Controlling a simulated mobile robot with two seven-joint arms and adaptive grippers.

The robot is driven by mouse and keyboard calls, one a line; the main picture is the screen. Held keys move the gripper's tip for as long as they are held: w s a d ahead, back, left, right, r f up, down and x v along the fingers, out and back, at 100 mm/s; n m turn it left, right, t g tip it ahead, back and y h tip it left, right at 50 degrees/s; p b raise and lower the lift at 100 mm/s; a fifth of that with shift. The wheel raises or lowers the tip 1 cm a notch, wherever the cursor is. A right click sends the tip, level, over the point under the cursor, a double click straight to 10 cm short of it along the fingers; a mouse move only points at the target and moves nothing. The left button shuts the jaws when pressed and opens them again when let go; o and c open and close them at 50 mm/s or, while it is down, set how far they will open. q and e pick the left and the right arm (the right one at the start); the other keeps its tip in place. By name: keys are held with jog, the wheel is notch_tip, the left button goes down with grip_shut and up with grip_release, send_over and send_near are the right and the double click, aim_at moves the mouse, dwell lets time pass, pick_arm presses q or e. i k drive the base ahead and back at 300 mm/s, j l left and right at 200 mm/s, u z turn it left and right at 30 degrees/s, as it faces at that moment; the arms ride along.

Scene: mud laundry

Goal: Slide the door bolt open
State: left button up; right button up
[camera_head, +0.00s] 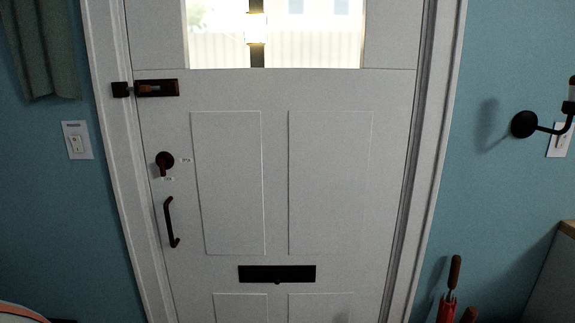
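The door bolt (157,88) is a dark metal slide bolt at the upper left edge of the white door (277,180). Its keeper (121,90) is a small dark block on the door frame, left of the bolt. A small brownish knob shows on the bolt plate. A narrow gap shows between plate and keeper; I cannot tell whether the rod spans it. The door looks closed in its frame. Neither of my grippers is in view.
Below the bolt are a dark turn knob (165,162) with small labels, a pull handle (171,222) and a mail slot (277,274). A light switch (77,140) and curtain (40,48) are left. A wall lamp (525,124) and umbrella (449,295) are right.

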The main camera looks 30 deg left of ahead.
aim_at(149, 88)
jog(key=u, duration=1.8)
